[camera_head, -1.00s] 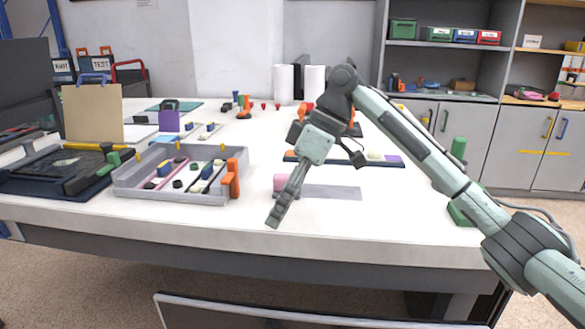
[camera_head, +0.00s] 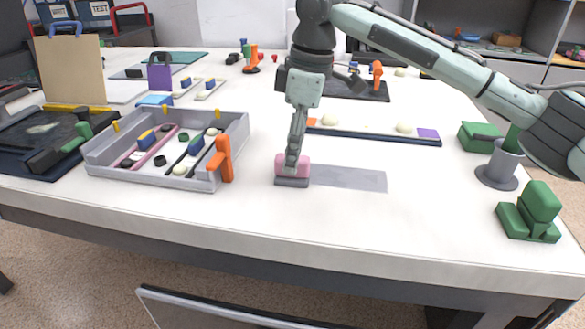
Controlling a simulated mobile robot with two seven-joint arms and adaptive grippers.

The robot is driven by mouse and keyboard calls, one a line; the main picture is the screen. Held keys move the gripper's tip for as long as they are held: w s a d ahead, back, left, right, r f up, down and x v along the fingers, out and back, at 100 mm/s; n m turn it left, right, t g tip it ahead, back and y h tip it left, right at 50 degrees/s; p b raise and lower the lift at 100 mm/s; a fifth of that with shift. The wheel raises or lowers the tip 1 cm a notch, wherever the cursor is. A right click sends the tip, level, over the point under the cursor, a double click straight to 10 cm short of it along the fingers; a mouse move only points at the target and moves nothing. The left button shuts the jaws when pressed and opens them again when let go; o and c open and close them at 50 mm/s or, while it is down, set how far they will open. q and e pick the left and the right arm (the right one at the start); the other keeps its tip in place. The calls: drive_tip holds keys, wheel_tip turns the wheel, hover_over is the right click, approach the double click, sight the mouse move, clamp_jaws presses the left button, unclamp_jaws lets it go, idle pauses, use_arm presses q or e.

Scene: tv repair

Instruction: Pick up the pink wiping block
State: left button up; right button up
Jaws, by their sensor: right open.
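The pink wiping block (camera_head: 303,168) sits on the white table, with a grey layer along its bottom, at the left end of a flat grey strip. My right gripper (camera_head: 293,160) points down right at the block, its finger in front of the block's upper part. The visible finger overlaps the block in the picture; I cannot tell whether it touches. The gripper is open, and the far finger is hidden. My left gripper is not in view.
A grey tray (camera_head: 100,171) of small parts with an orange clamp (camera_head: 223,158) stands left of the block. The flat grey strip (camera_head: 350,177) lies to the right. A dark bar (camera_head: 375,136) lies behind. Green stands (camera_head: 530,212) are at the right. The front table area is clear.

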drive_tip(key=shift+a+f, duration=0.2)
drive_tip(key=shift+f, duration=1)
drive_tip(key=shift+w, duration=0.1)
clamp_jaws()
wheel_tip(320, 180, up, 10)
drive_tip(key=shift+r, duration=0.1)
drive_tip(key=c, duration=0.7)
unclamp_jaws()
drive_tip(key=c, duration=0.4)
